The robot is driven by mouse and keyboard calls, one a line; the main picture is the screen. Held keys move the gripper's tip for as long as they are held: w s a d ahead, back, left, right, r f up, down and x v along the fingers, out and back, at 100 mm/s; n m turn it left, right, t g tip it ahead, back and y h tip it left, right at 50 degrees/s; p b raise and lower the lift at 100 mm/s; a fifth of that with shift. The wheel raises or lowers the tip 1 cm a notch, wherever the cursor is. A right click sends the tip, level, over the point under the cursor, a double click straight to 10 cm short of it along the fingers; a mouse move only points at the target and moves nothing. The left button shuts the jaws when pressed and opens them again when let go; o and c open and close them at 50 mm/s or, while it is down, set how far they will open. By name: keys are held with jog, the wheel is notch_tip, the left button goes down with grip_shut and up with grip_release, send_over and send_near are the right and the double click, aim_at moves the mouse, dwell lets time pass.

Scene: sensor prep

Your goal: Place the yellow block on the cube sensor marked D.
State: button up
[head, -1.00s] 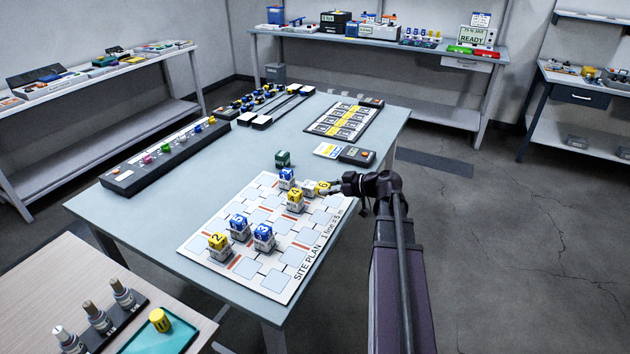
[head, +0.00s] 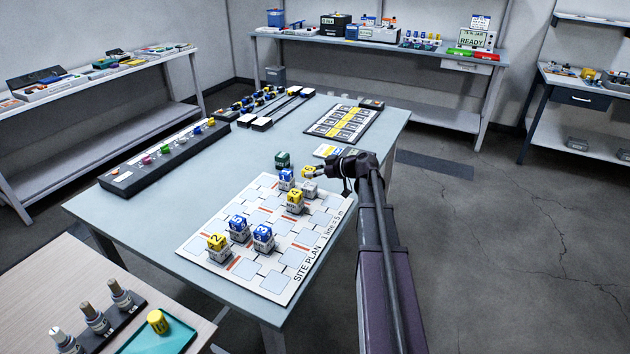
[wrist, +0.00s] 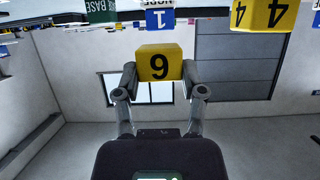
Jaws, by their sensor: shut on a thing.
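My gripper (head: 316,175) is shut on a yellow block (head: 308,172) with a dark digit that looks like a 6. In the wrist view the block (wrist: 159,63) sits between the two fingertips (wrist: 159,75), seen upside down. In the head view the block shows just above a bare grey-white cube (head: 309,188) on the site plan board (head: 262,283). I cannot tell whether they touch. No letter D is readable on any cube.
Nearby stand a yellow-topped cube marked 4 (head: 295,197), a blue-topped one (head: 286,175) and a green block (head: 282,159). More topped cubes, such as the one marked 3 (head: 263,233), stand nearer the front. Several board squares are empty.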

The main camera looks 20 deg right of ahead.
aim_at(314, 187)
jog(key=shift+f, duration=0.1)
jog(key=shift+f+b, duration=1.7)
jog(key=shift+b, duration=0.1)
jog(key=shift+f, duration=0.2)
jog(key=o, duration=1)
jog(key=shift+r, duration=0.1)
jog(key=shift+r, duration=0.1)
jog(key=shift+r, duration=0.15)
jog(key=p+v, duration=0.4)
jog(key=v, duration=0.8)
jog(key=shift+p, duration=0.35)
